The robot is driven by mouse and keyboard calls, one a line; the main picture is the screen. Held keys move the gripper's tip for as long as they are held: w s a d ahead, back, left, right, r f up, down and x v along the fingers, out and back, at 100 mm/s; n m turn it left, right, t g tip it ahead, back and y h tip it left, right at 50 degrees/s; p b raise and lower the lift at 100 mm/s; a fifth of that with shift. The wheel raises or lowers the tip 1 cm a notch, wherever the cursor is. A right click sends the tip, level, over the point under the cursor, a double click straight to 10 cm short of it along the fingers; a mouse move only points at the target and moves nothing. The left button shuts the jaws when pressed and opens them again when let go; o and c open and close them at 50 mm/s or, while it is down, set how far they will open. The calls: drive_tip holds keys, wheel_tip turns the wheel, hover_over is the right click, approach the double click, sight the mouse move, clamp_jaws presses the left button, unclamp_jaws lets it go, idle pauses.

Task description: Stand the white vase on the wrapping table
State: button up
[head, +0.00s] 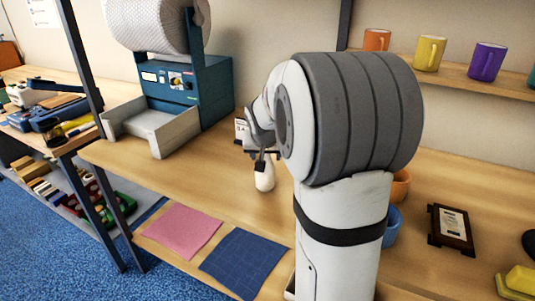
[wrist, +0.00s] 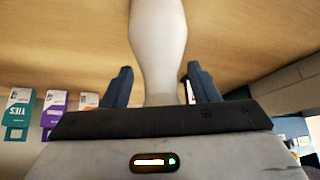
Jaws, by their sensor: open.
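The white vase (head: 265,178) is upright at the wooden table (head: 190,175), just below my gripper (head: 261,158) in the head view. Its upper part is hidden by my gripper and arm. I cannot tell whether its base touches the table top. In the wrist view, the smooth white vase (wrist: 158,45) runs between the two dark fingers of my gripper (wrist: 161,85). The fingers are apart, one on each side of it, with a visible gap at the left finger.
A blue machine (head: 190,85) with a paper roll (head: 160,25) stands at the back left. A pink sheet (head: 180,231) and a navy sheet (head: 245,262) lie at the front. An orange bowl (head: 401,186), a blue bowl (head: 391,226) and a framed card (head: 452,228) are to the right.

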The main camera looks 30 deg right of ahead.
drive_tip(key=v, duration=1.2)
drive_tip(key=s+a+f+n+g+y, duration=0.1)
drive_tip(key=s+a+f+n, duration=0.1)
drive_tip(key=s, duration=0.5)
drive_tip(key=s+a+f+n+g+y, duration=0.1)
drive_tip(key=s+a+f, duration=0.4)
drive_tip(key=s+a, duration=0.1)
drive_tip(key=s+a+f+n+g+y, duration=0.1)
drive_tip(key=s+a+f+n, duration=0.1)
drive_tip(key=s+a+f, duration=0.2)
drive_tip(key=s, duration=0.3)
drive_tip(key=shift+s+a+f+n+g+p, duration=0.25)
drive_tip(key=shift+s+a+n+g+p, duration=0.05)
drive_tip(key=shift+s+a+p, duration=0.05)
